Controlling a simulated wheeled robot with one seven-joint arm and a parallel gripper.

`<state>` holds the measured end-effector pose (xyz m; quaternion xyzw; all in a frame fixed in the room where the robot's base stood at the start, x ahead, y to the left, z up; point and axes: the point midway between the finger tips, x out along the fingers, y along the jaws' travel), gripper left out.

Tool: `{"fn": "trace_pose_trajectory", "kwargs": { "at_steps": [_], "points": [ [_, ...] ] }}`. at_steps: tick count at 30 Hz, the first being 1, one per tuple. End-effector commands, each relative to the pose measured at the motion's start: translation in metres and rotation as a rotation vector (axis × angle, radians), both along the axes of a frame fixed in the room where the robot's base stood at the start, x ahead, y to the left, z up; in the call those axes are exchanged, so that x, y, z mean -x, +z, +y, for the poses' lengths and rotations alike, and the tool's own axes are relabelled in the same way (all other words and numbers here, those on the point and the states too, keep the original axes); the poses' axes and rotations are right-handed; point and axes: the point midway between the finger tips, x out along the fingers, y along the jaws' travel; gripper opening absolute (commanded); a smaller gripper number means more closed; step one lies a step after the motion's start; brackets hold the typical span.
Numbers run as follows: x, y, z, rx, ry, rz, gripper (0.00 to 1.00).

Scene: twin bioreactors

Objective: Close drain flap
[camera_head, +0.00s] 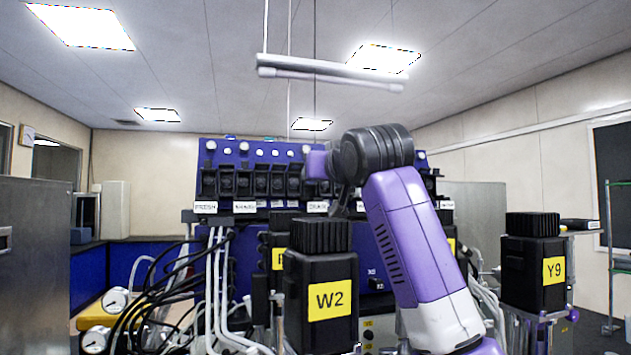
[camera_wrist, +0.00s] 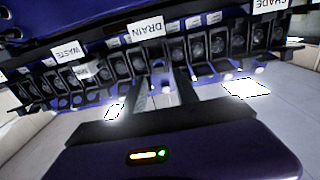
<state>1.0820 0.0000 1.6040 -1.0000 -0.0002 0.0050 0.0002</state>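The DRAIN label (camera_wrist: 146,27) shows in the wrist view above a row of black pump-head units with flaps. The black unit below the DRAIN label (camera_wrist: 158,68) is partly covered by my gripper's fingers, so I cannot tell how its flap stands. In the head view, the DRAIN label (camera_head: 318,207) shows at the middle of the blue panel (camera_head: 232,150). My arm hides part of the row there, and the fingertips cannot be made out.
A WASTE label (camera_wrist: 70,52) and neighbouring units flank the drain unit. In the head view, a black W2 block (camera_head: 306,270) stands in front of the panel and a Y9 block (camera_head: 530,280) at right. Cables, tubes and gauges (camera_head: 115,300) crowd the lower left.

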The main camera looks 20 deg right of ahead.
Motion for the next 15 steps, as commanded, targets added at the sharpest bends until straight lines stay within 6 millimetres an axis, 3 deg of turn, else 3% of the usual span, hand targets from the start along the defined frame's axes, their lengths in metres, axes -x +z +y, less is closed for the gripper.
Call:
{"fn": "trace_pose_trajectory", "kwargs": {
  "at_steps": [6,15],
  "points": [
    [0.031,-0.001,0.000,0.000,0.000,-0.002,0.36],
    [0.039,0.000,0.000,0.000,0.000,0.000,0.36]
  ]
}}
